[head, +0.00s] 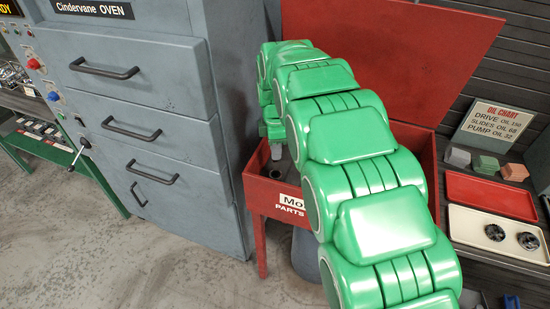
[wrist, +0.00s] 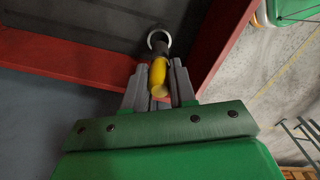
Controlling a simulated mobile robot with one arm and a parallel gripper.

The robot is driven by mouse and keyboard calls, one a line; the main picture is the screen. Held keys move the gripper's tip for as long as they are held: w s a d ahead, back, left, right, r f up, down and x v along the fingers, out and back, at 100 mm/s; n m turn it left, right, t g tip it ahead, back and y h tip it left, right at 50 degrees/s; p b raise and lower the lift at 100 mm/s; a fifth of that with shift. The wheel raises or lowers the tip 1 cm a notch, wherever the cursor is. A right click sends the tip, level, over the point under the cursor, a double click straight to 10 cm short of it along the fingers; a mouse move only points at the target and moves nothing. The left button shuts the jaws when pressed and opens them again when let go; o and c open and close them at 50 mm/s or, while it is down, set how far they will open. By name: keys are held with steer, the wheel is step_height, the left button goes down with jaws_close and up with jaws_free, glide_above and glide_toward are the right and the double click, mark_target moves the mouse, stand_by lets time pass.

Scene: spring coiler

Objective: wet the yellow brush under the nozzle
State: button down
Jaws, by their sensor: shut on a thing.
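My gripper (wrist: 158,72) is shut on the yellow brush (wrist: 158,76), whose yellow handle shows between the grey fingers in the wrist view. A dark piece with a pale grey ring (wrist: 158,37) lies just beyond the handle; I cannot tell whether it is the brush's head or the nozzle, or whether they touch. The red parts washer (head: 262,196) stands open, and my gripper is over its tank. In the head view my green arm hides most of the tank, the brush and any nozzle.
The washer's raised red lid (head: 420,50) stands behind my arm. The grey oven cabinet (head: 150,80) is close on the left. On the right bench are a red tray (head: 490,196) and a cream tray (head: 470,228) with dark round parts. Open floor lies front left.

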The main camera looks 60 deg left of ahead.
steer(key=shift+w+r, duration=0.3)
steer(key=shift+r, duration=0.3)
steer(key=shift+w+r, duration=0.3)
steer(key=shift+r, duration=0.25)
steer(key=w+d+r, duration=0.1)
steer(key=w+d, duration=0.3)
steer(key=w, duration=0.6)
steer(key=w+d+r, duration=0.2)
steer(key=w+d, duration=0.1)
steer(key=w, duration=0.8)
steer(key=w+d+r, duration=0.1)
steer(key=w+d, duration=0.3)
steer(key=w, duration=0.6)
step_height(320, 180, down, 12)
steer(key=w+a, duration=0.2)
steer(key=shift+w+a, duration=0.15)
steer(key=shift+r, duration=0.1)
